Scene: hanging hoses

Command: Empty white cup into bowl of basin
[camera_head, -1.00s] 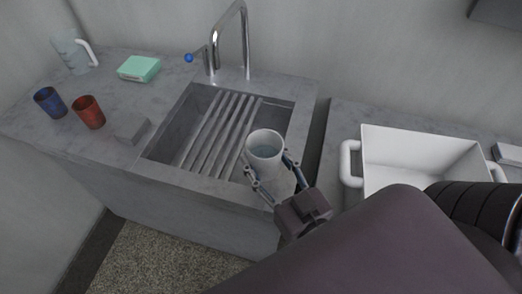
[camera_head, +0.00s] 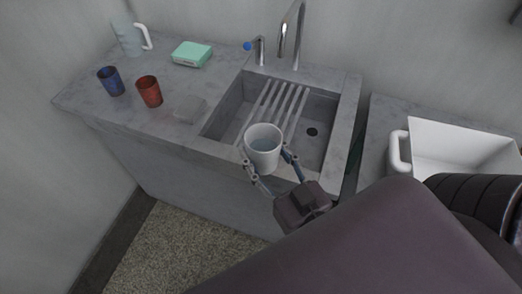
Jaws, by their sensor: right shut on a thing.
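The white cup (camera_head: 263,149) is upright with clear liquid inside. My right gripper (camera_head: 272,172) is shut on it and holds it over the front edge of the basin, as it appears from above. The basin bowl (camera_head: 322,118) is a grey recess in the counter with a dark drain hole to the right. A slatted rack (camera_head: 275,106) lies over its left part and is partly hidden by the cup. My left gripper is not in view.
A metal faucet (camera_head: 298,35) and a blue-tipped lever (camera_head: 248,46) stand behind the basin. A red cup (camera_head: 149,92), blue cup (camera_head: 111,82), grey block (camera_head: 189,109), green box (camera_head: 192,54) and pitcher (camera_head: 128,38) stand left. A white tub (camera_head: 398,153) stands right.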

